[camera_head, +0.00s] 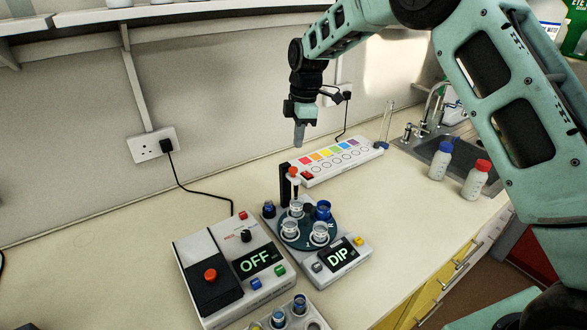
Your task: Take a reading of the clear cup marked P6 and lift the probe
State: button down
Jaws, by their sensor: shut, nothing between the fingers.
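My gripper (299,136) is shut and empty, pointing down in the air above and behind the dip device. The dip device (350,271) has a display reading DIP, with a yellow button and other small controls. Its dark teal round plate (305,244) carries clear cups: one at the back (296,208), one at front left (290,231) and one at front right (320,234). A blue cup (323,209) also stands on the plate. Any P6 mark is too small to read. A dark post (285,184) with a red-topped probe (293,172) rises behind the back cup; the probe's lower end is unclear.
A box (200,250) with a display reading OFF and a red button stands left. A tray (312,312) of small vessels is at the front. Behind are a colour-patch strip (340,160) and a glass cylinder (387,122). Two bottles (441,160) stand by the sink.

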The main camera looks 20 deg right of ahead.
aim_at(296, 168)
jog(key=shift+a+f+b, duration=0.2)
jog(key=shift+f+b, duration=1)
jog(key=shift+f, duration=0.55)
jog(key=shift+a+f+b, duration=0.2)
jog(key=shift+f+b, duration=1)
jog(key=shift+f, duration=0.5)
notch_tip(296, 168, down, 5)
jog(key=b, duration=0.2)
jog(key=shift+s+f+b, duration=0.1)
jog(key=shift+b, duration=0.3)
jog(key=shift+r, duration=0.25)
jog(key=d, duration=0.1)
jog(key=d+r+p, duration=0.1)
jog(key=d, duration=0.1)
jog(key=shift+r, duration=0.1)
notch_tip(296, 168, up, 17)
jog(key=d+b, duration=0.1)
jog(key=b, duration=0.2)
jog(key=shift+d, duration=0.35)
